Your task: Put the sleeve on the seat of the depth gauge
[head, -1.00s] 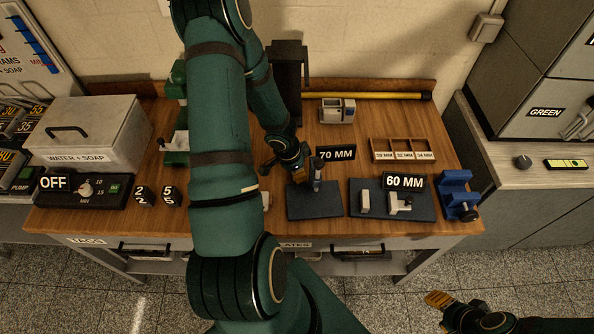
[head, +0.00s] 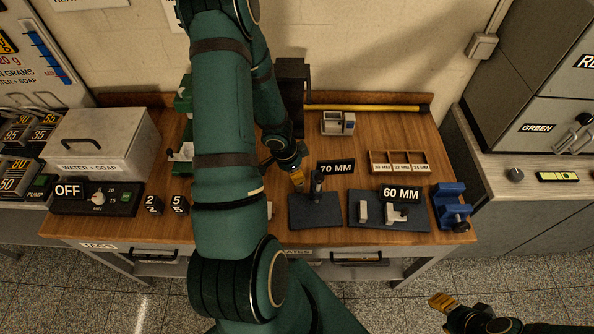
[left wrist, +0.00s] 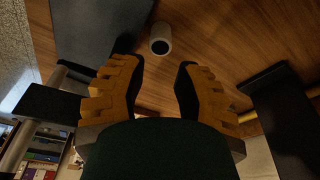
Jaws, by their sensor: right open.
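A small pale grey sleeve (left wrist: 160,40) with a dark bore is on the wood in the left wrist view, just beyond my left fingertips. I cannot pick it out for certain in the head view. My left gripper (left wrist: 158,70) has its fingers apart with nothing between them; in the head view it (head: 297,182) hangs near the 70 MM sign. A dark upright thing, perhaps the depth gauge (head: 317,186), stands on a dark plate (head: 314,214); its seat is too small to make out. My right gripper (head: 440,300) is open and empty, over the floor at lower right.
The 70 MM sign (head: 336,167) stands behind the plate. A second dark plate (head: 384,222) bears pale pieces and a 60 MM sign (head: 401,194). A blue fixture (head: 450,207) stands at right. A wooden tray (head: 398,168) and yellow bar (head: 365,108) lie farther back.

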